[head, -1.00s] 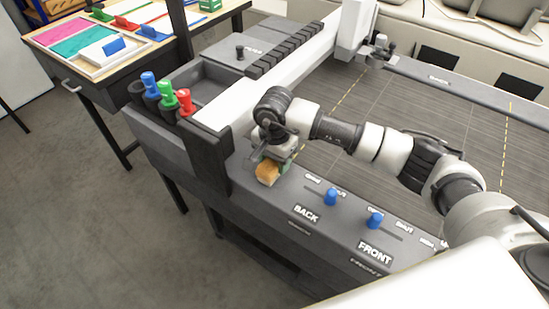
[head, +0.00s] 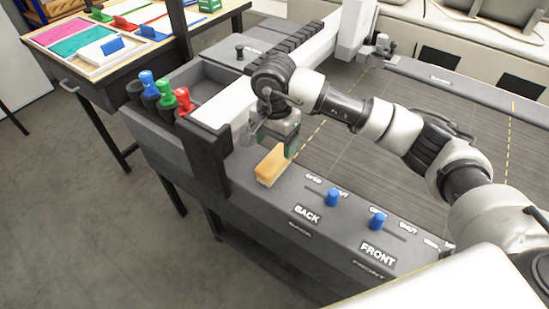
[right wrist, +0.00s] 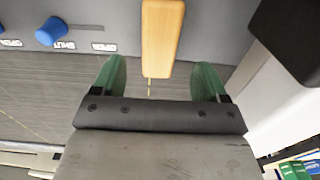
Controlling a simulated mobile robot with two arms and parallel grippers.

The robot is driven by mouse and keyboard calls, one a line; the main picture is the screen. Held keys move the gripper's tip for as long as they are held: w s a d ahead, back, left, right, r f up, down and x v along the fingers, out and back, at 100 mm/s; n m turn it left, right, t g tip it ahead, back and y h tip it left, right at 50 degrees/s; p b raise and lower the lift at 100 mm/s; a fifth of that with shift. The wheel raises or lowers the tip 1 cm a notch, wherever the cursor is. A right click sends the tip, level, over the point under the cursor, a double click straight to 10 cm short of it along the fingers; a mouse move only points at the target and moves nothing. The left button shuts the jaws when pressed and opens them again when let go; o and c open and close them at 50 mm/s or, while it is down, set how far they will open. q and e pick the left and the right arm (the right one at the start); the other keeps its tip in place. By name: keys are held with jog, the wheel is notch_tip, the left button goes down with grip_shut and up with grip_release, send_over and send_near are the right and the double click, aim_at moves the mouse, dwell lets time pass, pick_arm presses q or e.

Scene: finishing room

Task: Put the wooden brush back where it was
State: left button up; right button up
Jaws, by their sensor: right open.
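The wooden brush (head: 272,165) lies on the grey front rail of the machine, left of the BACK label. It also shows in the right wrist view (right wrist: 161,35) at the top, its near end between the lines of the two green fingers. My right gripper (head: 283,143) is just behind and above the brush. In the right wrist view the gripper (right wrist: 157,80) is open, its fingers wide apart with nothing between them. My left gripper is not in view.
Two blue sliding knobs (head: 332,197) (head: 378,221) stand on the rail to the right of the brush. A black post (head: 207,158) rises to its left. Blue, green and red handled tools (head: 166,93) stand in holders beside a grey tray (head: 209,86).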

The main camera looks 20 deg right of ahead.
aim_at(274, 158)
notch_tip(274, 158, up, 6)
jog(key=shift+f+b, duration=0.1)
jog(key=shift+b, duration=0.45)
